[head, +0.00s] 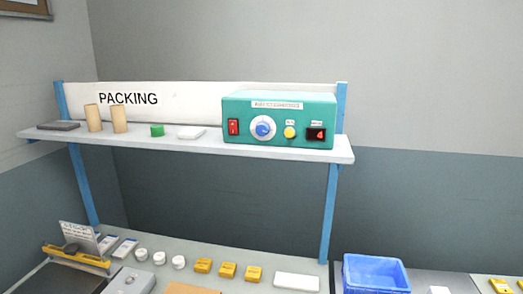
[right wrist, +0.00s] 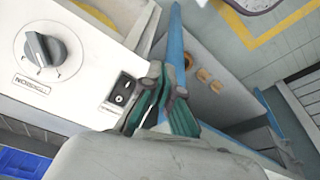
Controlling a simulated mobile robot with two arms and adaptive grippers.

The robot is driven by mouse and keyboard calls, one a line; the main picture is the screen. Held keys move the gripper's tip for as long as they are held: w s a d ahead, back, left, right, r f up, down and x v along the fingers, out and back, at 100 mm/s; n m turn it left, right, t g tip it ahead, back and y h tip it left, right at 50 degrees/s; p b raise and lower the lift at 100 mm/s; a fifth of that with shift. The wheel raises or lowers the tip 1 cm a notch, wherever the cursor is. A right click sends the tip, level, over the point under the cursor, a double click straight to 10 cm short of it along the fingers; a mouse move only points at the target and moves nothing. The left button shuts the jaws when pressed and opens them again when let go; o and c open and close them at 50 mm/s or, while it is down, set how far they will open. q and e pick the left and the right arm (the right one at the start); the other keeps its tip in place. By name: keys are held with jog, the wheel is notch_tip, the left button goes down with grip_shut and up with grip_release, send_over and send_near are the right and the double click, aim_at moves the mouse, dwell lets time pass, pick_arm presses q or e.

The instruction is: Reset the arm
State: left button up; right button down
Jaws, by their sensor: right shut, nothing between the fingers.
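My right gripper (right wrist: 158,92) shows in the right wrist view, with its teal-padded fingers together and nothing between them. Its tips are near a black rocker switch (right wrist: 123,92) on a white panel (right wrist: 85,85); I cannot tell whether they touch it. The panel also carries a dark grey knob (right wrist: 43,50). Neither gripper shows in the head view, and my left gripper is in no view.
The head view shows a teal control box (head: 280,121) with a red 4 display on the shelf (head: 210,147). Below are several yellow parts (head: 227,270) and a blue bin (head: 375,274). A blue post (right wrist: 176,50) stands close beyond my right gripper.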

jog(key=s+f+g+b, duration=0.1)
jog(key=s+f, duration=0.2)
jog(key=f, duration=0.8)
jog(key=s+f+b, duration=0.1)
jog(key=s+f, duration=0.3)
jog(key=f, duration=0.6)
jog(key=s+d+f+b, duration=0.2)
jog(key=s+d+f, duration=0.1)
jog(key=s+f, duration=0.9)
jog(key=shift+s+d+g, duration=0.15)
jog(key=shift+s+g, duration=0.25)
dwell(0.5)
